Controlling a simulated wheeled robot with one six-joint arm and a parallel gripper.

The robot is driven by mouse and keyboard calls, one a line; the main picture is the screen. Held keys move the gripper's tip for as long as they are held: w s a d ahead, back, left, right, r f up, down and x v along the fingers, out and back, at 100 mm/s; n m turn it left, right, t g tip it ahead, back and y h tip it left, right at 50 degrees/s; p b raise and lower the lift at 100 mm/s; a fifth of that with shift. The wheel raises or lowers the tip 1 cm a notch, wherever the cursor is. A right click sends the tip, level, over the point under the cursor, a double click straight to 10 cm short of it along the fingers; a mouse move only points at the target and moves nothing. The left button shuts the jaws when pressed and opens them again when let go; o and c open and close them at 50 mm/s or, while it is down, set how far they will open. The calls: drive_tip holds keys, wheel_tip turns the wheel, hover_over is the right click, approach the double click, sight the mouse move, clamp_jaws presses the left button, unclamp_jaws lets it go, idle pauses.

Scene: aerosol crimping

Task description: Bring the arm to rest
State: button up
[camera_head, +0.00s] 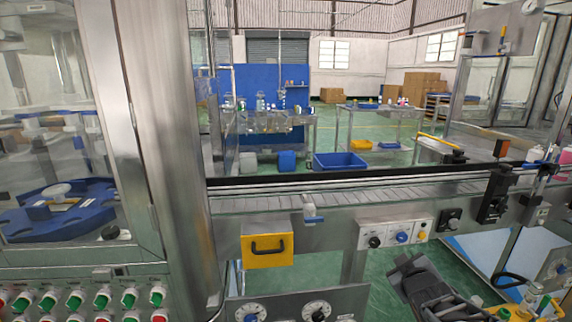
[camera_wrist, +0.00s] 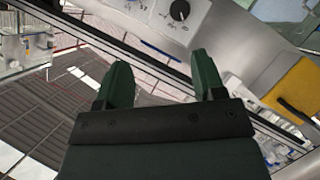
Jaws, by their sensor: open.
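My gripper (camera_wrist: 161,72) shows in the wrist view, with two dark green fingers spread well apart. It is open, and nothing is between the fingers. Past the fingertips lie the metal front of a machine with a dial and a yellow panel (camera_wrist: 298,92) with a dark handle. In the head view a dark jointed part (camera_head: 430,288) rises at the lower right, below the conveyor. I cannot tell from the head view where the fingertips are.
A conveyor (camera_head: 350,193) with a metal front runs across the head view. A yellow handled panel (camera_head: 267,250) and a knob box (camera_head: 395,236) are on its front. A steel post (camera_head: 165,150) stands left. Green floor shows below the conveyor; a blue bin (camera_head: 339,161) stands behind.

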drive_tip(key=s+a+r+m+g+y+p, duration=0.1)
drive_tip(key=s+a+r+m+g+p, duration=0.1)
drive_tip(key=s+a+r+g+p, duration=0.3)
drive_tip(key=s+a+r+m+g+y+p, duration=0.1)
drive_tip(key=s+a+r+m+g+p, duration=0.2)
drive_tip(key=s, duration=0.7)
drive_tip(key=a+r+g+p, duration=0.2)
drive_tip(key=a+p, duration=0.2)
drive_tip(key=a, duration=0.1)
drive_tip(key=shift+s+y, duration=0.15)
drive_tip(key=shift+y, duration=0.25)
drive_tip(key=shift+r, duration=0.1)
drive_tip(key=shift+c, duration=0.4)
